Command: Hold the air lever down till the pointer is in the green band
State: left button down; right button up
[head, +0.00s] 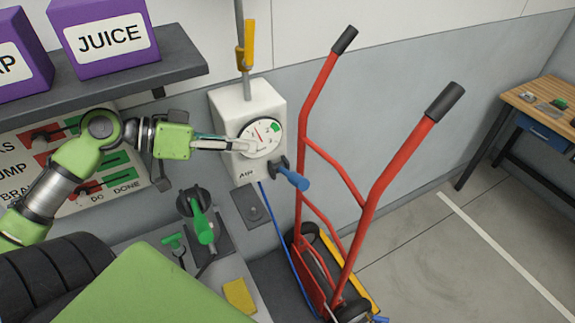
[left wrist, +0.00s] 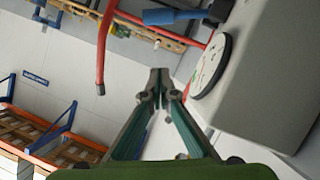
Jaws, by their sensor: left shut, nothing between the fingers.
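The white air box (head: 232,104), marked AIR, hangs on the grey wall. Its round white gauge (head: 261,138) has a green band (head: 274,127) at the upper right. The red pointer (head: 257,132) leans up and left, outside the green band. The air lever (head: 292,179) has a blue grip sticking out to the lower right from a dark hub. My left gripper (head: 246,146) is shut and empty in front of the gauge's left part, up and left of the lever, apart from it. In the left wrist view the shut fingertips (left wrist: 160,74) are clear of the blue lever (left wrist: 172,16).
A red hand truck (head: 370,205) stands just right of the box. A shelf (head: 175,62) with purple boxes (head: 105,38) is above my left arm. A green-handled device (head: 202,228) and yellow cloth (head: 239,296) are below. A wooden workbench (head: 545,105) is far right.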

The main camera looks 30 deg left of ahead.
pick_arm(q)
jog(key=p, duration=0.2)
send_over(288, 178)
jog(key=w, duration=0.1)
jog(key=f, duration=0.3)
jog(key=shift+a+f, duration=0.3)
jog(key=shift+a, duration=0.1)
jog(key=shift+s+d+f+p, duration=0.25)
jog(key=shift+f+p, duration=0.1)
jog(key=shift+f, duration=0.25)
jog(key=shift+s+d+f+p, duration=0.1)
jog(key=shift+s+f+p, duration=0.1)
jog(key=shift+f+p, duration=0.3)
jog(key=shift+s+d+f, duration=0.1)
jog(key=shift+s+f, duration=0.1)
jog(key=shift+f, duration=0.2)
jog(key=shift+s+d+f, duration=0.1)
jog(key=shift+s+f, duration=0.05)
jog(key=shift+f, duration=0.25)
pick_arm(e)
jog(key=r, duration=0.1)
jog(key=w+r, duration=0.1)
jog(key=r, duration=0.1)
jog(key=shift+w+a+r, duration=0.2)
jog(key=shift+a+r, duration=0.15)
jog(key=shift+r, duration=0.05)
